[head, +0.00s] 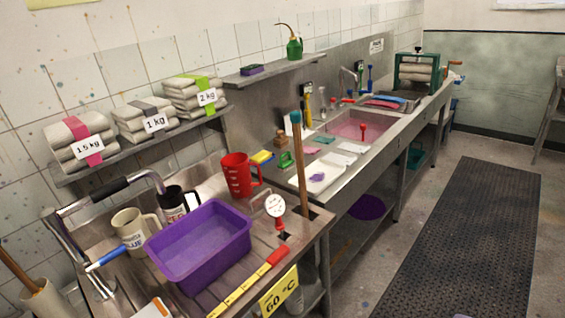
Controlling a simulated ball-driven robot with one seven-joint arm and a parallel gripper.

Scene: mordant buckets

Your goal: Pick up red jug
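A black mug (174,205) and a cream jug (131,233) stand left of the red jug. A wooden-handled tool (300,165) rises to its right, near a round white dial (275,205). A shelf (140,146) with labelled bundles hangs behind. The floor at right, with a dark mat (465,245), is clear.

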